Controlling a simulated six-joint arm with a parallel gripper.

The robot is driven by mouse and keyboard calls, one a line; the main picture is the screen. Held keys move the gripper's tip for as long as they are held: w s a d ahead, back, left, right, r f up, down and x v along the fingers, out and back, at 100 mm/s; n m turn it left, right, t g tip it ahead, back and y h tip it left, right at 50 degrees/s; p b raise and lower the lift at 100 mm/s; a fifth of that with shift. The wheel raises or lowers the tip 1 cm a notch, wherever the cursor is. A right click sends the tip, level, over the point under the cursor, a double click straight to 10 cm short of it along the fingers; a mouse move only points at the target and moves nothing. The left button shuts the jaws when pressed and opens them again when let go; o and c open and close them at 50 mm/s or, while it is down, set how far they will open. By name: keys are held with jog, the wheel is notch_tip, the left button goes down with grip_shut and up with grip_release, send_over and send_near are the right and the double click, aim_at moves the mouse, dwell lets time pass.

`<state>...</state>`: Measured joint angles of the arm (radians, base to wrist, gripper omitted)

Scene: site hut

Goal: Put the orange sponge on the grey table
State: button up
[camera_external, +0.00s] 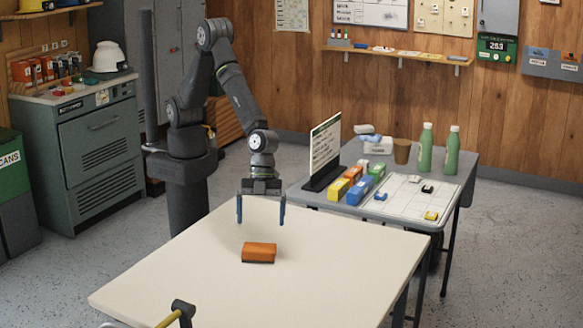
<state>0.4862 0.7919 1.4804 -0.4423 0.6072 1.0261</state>
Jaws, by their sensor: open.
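The orange sponge (259,252) lies on the cream-topped table (185,276) in the foreground. It is a small block with a dark lower edge. My gripper (261,222) points down above and just behind the sponge in the picture, with its two blue-grey fingers spread apart. Nothing is between the fingers, and they look clear of the sponge. The grey table (462,158) stands behind and to the right, with its top largely covered.
On the grey table are two green bottles (425,150), a brown cup (402,151), a standing sign (326,150), several coloured boxes (352,187) and a white gridded board (405,208). A yellow-handled tool (176,314) shows at the cream table's front edge. The cream table is otherwise clear.

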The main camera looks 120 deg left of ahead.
aim_at(259, 247)
jog(key=x, duration=0.9)
jog(key=shift+d+f, duration=0.15)
jog(key=shift+d, duration=0.05)
jog(key=c, duration=0.9)
jog(key=shift+o, duration=0.2)
